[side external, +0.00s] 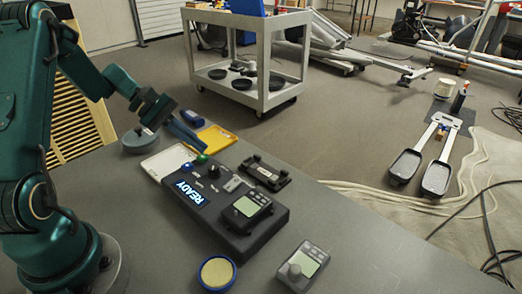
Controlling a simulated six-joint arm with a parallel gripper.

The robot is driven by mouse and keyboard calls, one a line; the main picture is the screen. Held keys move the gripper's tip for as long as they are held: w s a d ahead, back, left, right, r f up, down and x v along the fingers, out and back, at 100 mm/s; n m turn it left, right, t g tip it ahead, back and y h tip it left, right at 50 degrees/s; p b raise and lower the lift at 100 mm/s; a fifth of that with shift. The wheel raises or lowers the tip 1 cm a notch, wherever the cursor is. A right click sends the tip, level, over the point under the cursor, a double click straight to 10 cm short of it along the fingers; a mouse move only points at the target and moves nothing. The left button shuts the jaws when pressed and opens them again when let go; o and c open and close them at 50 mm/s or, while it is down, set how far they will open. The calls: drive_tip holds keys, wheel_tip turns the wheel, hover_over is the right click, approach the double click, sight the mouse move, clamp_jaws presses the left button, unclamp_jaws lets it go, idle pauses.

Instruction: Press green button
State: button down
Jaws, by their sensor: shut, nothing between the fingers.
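The green button (202,158) is a small round knob near the back edge of the dark console (262,232). A blue button (187,167) sits just left of it, and lit letters "READY" (189,192) show on the console's front left. My gripper (198,146) is shut and empty, pointing down and to the right. In the picture its tips are just above the green button; I cannot tell from this one view whether they touch it.
A white tray (160,165) and a yellow tray (222,134) lie behind the console. A black bracket (266,172) stands on its far side. A handheld meter (304,268) and a blue-rimmed round dish (231,262) lie in front.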

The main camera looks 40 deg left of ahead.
sight(198, 159)
drive_tip(key=shift+f, duration=0.65)
idle(0.7)
drive_tip(key=shift+r, duration=0.9)
drive_tip(key=shift+r, duration=0.1)
wheel_tip(198, 159, up, 5)
drive_tip(key=shift+f, duration=0.1)
idle(0.4)
idle(0.4)
